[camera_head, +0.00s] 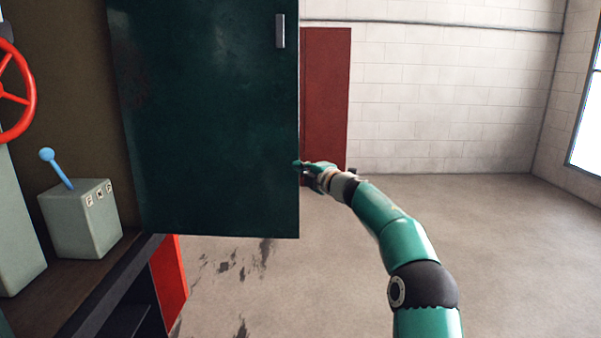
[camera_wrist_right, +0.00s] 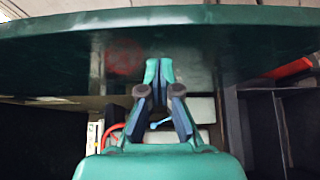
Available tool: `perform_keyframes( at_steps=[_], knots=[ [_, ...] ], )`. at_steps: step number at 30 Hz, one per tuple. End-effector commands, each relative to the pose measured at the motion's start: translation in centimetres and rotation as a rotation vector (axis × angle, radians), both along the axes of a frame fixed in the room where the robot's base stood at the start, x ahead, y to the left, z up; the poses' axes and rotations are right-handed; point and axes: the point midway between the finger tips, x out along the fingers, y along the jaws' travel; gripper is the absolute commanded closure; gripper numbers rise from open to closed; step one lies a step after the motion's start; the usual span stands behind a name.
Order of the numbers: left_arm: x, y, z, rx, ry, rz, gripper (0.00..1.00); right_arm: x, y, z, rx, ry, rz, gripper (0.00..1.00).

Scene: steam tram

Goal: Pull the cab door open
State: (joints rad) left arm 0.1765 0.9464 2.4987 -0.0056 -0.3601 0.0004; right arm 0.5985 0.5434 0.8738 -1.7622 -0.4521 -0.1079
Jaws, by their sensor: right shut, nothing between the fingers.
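The cab door (camera_head: 205,120) is a dark green panel in the head view, with a small grey handle (camera_head: 280,31) near its upper right edge. It stands out past the cab floor's edge, with open floor visible below it. My right gripper (camera_head: 304,166) is at the door's right edge, below the handle; its fingertips are partly hidden there. In the right wrist view the gripper (camera_wrist_right: 159,72) is shut and empty, its tips in front of a broad dark green surface that looks like the door (camera_wrist_right: 230,50). I cannot tell whether they touch. My left gripper is not in view.
At the left are a red wheel (camera_head: 12,90) and a grey control box (camera_head: 82,218) with a blue lever (camera_head: 56,168) on the cab floor. A red panel (camera_head: 325,90) stands behind the door. The concrete floor at right is clear.

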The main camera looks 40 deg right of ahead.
Motion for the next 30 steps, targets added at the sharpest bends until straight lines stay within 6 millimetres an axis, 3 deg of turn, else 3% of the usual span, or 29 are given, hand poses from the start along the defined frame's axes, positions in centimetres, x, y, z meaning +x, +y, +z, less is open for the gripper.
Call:
perform_keyframes(
  at_steps=[3, 10, 18, 26, 30],
  knots=[
    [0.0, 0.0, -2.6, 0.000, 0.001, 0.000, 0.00, -0.9, 1.9, -0.7, 0.001, -0.003, 0.005, 1.00],
    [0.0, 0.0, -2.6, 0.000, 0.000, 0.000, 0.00, -5.5, -1.0, -0.2, 0.001, 0.000, 0.001, 1.00],
    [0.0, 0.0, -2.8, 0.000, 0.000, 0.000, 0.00, -8.5, -2.5, -0.1, 0.001, 0.000, 0.010, 1.00],
    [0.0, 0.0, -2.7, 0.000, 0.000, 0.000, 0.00, -8.8, -2.5, 0.1, 0.001, -0.002, 0.018, 1.00],
    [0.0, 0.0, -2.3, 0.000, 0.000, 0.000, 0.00, -6.5, 0.0, -0.2, 0.018, -0.002, 0.071, 1.00]
  ],
)
